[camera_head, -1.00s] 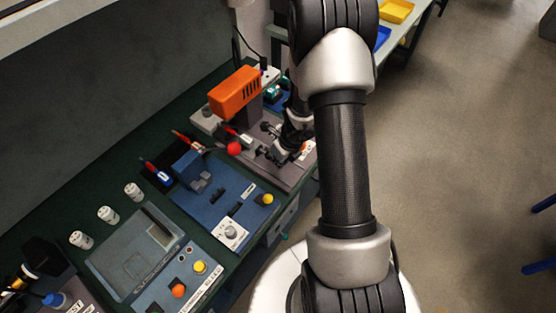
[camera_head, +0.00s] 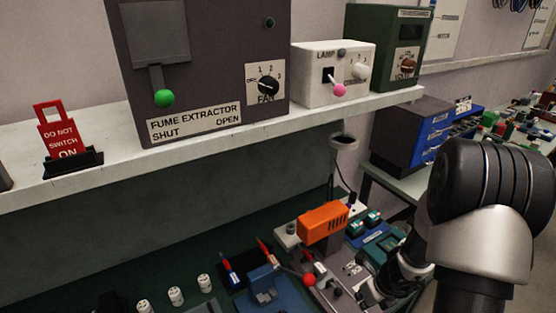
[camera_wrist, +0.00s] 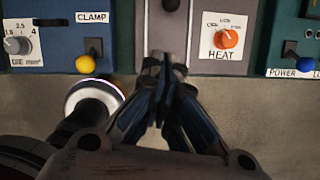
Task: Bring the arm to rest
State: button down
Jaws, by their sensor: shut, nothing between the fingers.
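My gripper (camera_wrist: 164,75) shows in the wrist view with its dark fingers drawn together and nothing between them. The fingers point at the front edge of the bench panels, between the CLAMP panel and the HEAT panel. In the camera_head view my arm comes in at the right and reaches down over the bench, near the orange device. The fingertips are hard to make out there.
The wrist view shows a yellow knob (camera_wrist: 86,64), an orange HEAT dial (camera_wrist: 228,38) and a blue POWER knob (camera_wrist: 305,64). The orange device (camera_head: 323,223) stands below a shelf (camera_head: 215,133) bearing a fume extractor box (camera_head: 205,60) and a lamp box (camera_head: 310,80).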

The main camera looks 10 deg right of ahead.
jog(key=a+r+n+t+y+b, duration=0.1)
jog(key=a+r+n+y+b, duration=0.15)
jog(key=a+r+n, duration=1.3)
jog(key=s+r+n+h+b, duration=0.1)
jog(key=s+r+n+b, duration=0.1)
jog(key=s+n, duration=0.7)
jog(key=s+a+r+n+h+b, duration=0.1)
jog(key=s+r+n+h+b, duration=0.1)
jog(key=s+r+n, duration=0.3)
jog(key=s+n, duration=0.4)
jog(key=shift+s+r, duration=0.25)
jog(key=shift+r, duration=0.05)
